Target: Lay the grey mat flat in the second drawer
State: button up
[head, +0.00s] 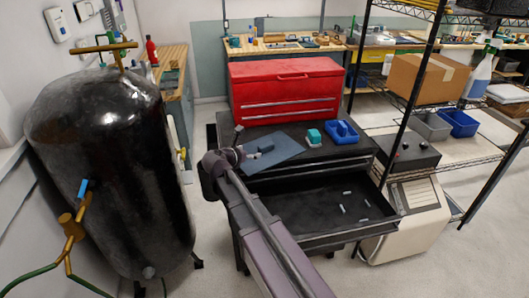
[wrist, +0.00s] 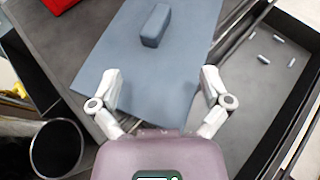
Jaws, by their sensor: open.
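The grey mat (head: 285,152) lies flat on the dark top of the tool cabinet, at an angle. It fills the middle of the wrist view (wrist: 145,85). A blue-grey block (head: 266,145) rests on it, also in the wrist view (wrist: 156,25). The second drawer (head: 300,205) is pulled out below a shut top drawer (head: 318,160). Several small pale rods (head: 343,209) lie on its dark floor. My gripper (wrist: 160,88) is open and empty, its fingers spread over the near part of the mat. I cannot tell its height above the mat.
A red toolbox (head: 285,90) stands at the back of the cabinet top. A teal-and-white item (head: 314,137) and a blue tray (head: 342,132) sit right of the mat. A black tank (head: 115,160) stands left; a wire shelf (head: 450,150) stands right.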

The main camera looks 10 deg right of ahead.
aim_at(265, 146)
jog(key=shift+b+x, duration=1.4)
jog(key=shift+x, duration=2.55)
jog(key=shift+w, duration=0.1)
jog(key=shift+b+x, duration=0.95)
jog(key=shift+x, duration=1.6)
jog(key=shift+a, duration=0.1)
grip_shut()
